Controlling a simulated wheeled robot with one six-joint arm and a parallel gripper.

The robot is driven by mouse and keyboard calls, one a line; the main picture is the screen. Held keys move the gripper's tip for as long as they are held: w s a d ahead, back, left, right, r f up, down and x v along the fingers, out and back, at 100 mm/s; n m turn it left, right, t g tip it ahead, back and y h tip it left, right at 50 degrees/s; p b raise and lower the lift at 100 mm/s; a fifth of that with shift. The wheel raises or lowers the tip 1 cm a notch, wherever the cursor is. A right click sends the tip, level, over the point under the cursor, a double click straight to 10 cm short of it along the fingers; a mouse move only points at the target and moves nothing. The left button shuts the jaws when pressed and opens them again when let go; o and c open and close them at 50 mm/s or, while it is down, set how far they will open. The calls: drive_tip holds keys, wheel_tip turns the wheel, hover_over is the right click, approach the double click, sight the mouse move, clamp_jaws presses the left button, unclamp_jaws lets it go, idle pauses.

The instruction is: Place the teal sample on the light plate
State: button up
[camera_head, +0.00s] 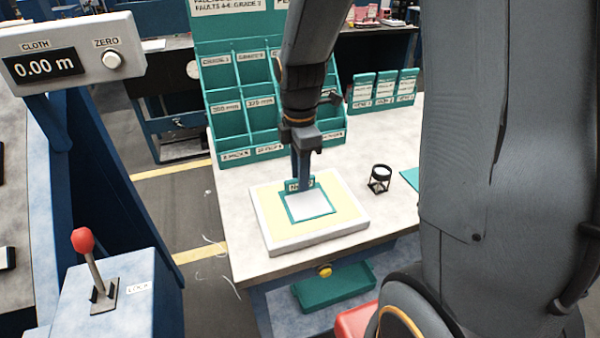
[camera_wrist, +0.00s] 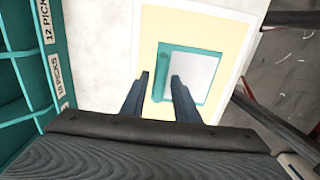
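The teal sample (camera_head: 310,205) is a pale square in a teal frame, with a small labelled tab at its back edge. It appears to lie flat on the light plate (camera_head: 343,225), a pale yellow panel with a white rim. In the wrist view the sample (camera_wrist: 193,76) lies on the yellow face of the plate (camera_wrist: 150,38). My gripper (camera_head: 302,184) points down at the tab end of the sample. In the wrist view my gripper's fingers (camera_wrist: 160,76) stand apart, with the sample's teal edge showing between them. Whether they touch the sample is unclear.
A teal rack (camera_head: 235,122) with labelled compartments stands behind the plate. Several teal cards (camera_head: 383,90) stand at the back right. A small black-framed magnifier (camera_head: 380,178) sits right of the plate. The table's front edge is close to the plate.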

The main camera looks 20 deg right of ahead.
drive_tip(key=shift+r, duration=0.15)
wheel_tip(320, 180, up, 12)
drive_tip(key=b, duration=0.2)
idle(0.5)
idle(0.4)
